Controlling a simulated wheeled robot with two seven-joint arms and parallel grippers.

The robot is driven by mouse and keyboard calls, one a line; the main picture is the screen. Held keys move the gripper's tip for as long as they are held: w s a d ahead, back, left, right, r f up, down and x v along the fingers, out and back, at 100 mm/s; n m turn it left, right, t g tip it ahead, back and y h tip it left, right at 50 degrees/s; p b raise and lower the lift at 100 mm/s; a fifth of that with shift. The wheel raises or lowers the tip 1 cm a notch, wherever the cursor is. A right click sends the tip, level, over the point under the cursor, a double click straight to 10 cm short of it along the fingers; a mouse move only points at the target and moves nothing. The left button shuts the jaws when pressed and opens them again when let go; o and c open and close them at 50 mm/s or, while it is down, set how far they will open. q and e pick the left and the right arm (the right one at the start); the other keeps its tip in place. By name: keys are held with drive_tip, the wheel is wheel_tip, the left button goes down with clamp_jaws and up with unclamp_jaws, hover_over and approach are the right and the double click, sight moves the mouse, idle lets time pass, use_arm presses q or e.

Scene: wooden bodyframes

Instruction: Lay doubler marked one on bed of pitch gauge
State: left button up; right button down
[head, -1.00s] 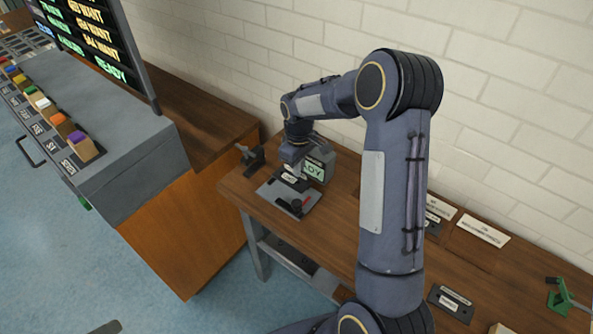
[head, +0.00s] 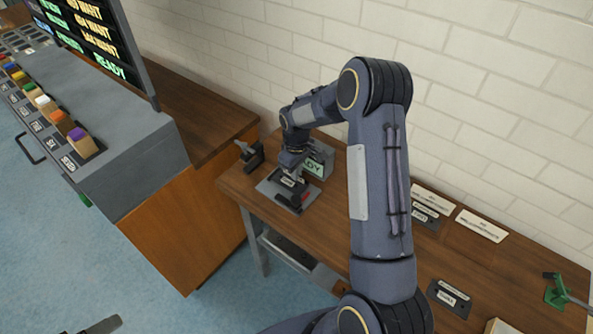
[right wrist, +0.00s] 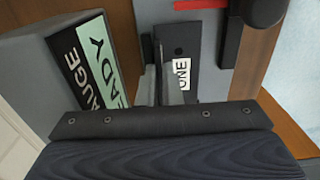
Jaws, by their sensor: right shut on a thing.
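The doubler marked ONE (right wrist: 181,45) is a dark flat plate with a white label, seen in the right wrist view. My right gripper (right wrist: 166,85) is shut on it. In the head view my right gripper (head: 292,170) is over the pitch gauge, and the doubler (head: 288,182) is a small dark piece beneath it. The gauge's grey bed (head: 268,188) lies under the doubler; I cannot tell whether they touch. The gauge's box (right wrist: 100,55) reads GAUGE READY. A grey piece at the head view's lower left edge may be my left gripper (head: 103,326); its jaws are unclear.
A dark clamp-like tool (head: 250,155) stands at the table's left end. More dark labelled plates (head: 449,299) and white cards (head: 482,225) lie to the right, with a green tool (head: 558,291) beyond. A grey console (head: 130,150) with coloured blocks stands left.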

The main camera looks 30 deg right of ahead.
drive_tip(key=shift+f, duration=0.3)
drive_tip(key=c, duration=1.6)
unclamp_jaws()
drive_tip(key=shift+r, duration=0.1)
